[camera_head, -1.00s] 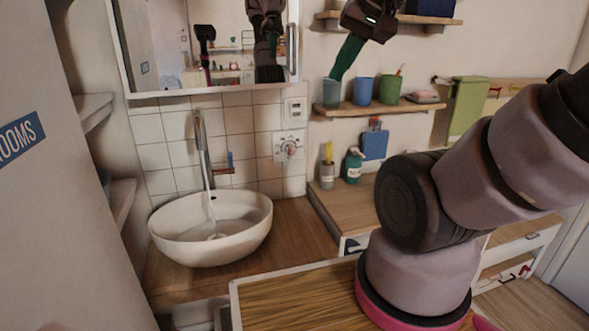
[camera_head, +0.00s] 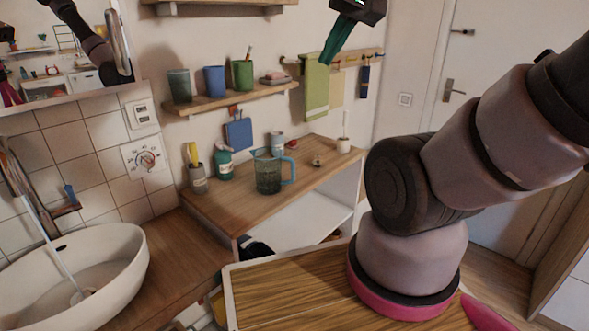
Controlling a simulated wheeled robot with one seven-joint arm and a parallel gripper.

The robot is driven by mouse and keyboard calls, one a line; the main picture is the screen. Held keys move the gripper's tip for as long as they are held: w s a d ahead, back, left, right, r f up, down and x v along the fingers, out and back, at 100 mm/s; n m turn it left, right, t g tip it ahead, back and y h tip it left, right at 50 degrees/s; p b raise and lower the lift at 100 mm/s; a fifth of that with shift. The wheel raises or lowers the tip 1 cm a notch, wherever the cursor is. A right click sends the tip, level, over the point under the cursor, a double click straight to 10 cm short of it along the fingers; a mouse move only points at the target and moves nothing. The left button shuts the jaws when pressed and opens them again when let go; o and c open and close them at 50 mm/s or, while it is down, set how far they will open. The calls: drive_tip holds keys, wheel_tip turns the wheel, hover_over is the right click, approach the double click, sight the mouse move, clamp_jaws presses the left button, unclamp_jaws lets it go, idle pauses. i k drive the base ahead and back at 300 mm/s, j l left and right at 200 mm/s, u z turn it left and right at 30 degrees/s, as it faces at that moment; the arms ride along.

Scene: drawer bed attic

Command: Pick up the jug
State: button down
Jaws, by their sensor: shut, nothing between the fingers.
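The jug (camera_head: 268,175) is a clear, greenish-grey vessel with a blue handle on its right side. It stands upright on the wooden counter (camera_head: 315,178), in the middle of the head view. My gripper (camera_head: 335,50) shows at the top edge, with teal fingers pointing down and left. It is shut and empty, and appears well above the jug, apart from it. The upper part of my gripper is cut off by the frame.
A teal soap bottle (camera_head: 223,162) and a grey holder (camera_head: 197,178) stand left of the jug. A white cup (camera_head: 277,143) is behind it. A wall shelf (camera_head: 225,98) with cups is above. The white basin (camera_head: 120,270) is at left.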

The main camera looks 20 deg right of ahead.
sight(267, 160)
drive_tip(key=l+u, duration=0.35)
drive_tip(key=l, duration=0.45)
drive_tip(key=l+u, duration=0.3)
drive_tip(key=l, duration=0.45)
drive_tip(key=k+l+u, duration=0.15)
drive_tip(key=l+u, duration=0.2)
drive_tip(key=l, duration=0.45)
